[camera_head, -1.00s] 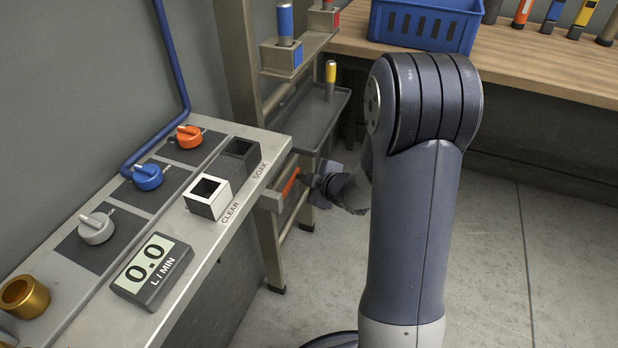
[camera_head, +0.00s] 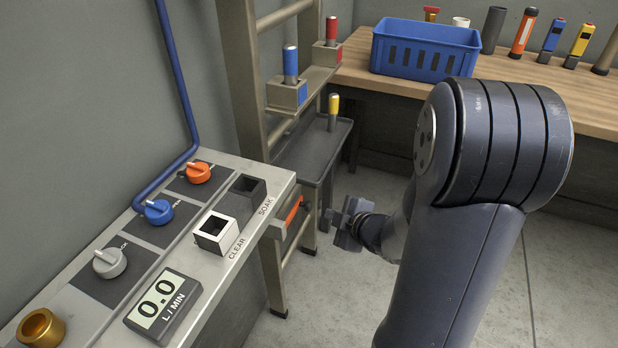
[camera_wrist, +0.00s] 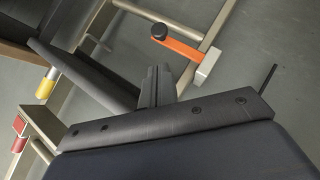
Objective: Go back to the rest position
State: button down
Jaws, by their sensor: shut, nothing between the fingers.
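My gripper (camera_head: 345,224) is at the end of my arm, right of the bench corner and near the lower part of the metal rack. In the wrist view my gripper (camera_wrist: 156,84) shows its fingers together with nothing between them. An orange handle (camera_head: 293,211) on the rack frame is left of it and apart from it. The handle also shows in the wrist view (camera_wrist: 184,47), beyond the fingers. My arm hides part of the floor and the wooden bench's front.
A control bench (camera_head: 150,253) with knobs, a flow display and two square sockets is at left. The metal rack (camera_head: 242,85) holds blue, red and yellow-topped cylinders. A blue crate (camera_head: 423,51) stands on the wooden bench (camera_head: 350,63). Floor (camera_head: 575,275) is open at right.

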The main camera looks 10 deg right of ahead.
dwell(0.3)
jog(key=b, duration=0.3)
send_near(305, 204)
jog(key=x, duration=0.5)
jog(key=shift+w+a, duration=0.1)
jog(key=shift+a, duration=0.1)
jog(key=shift+r, duration=0.2)
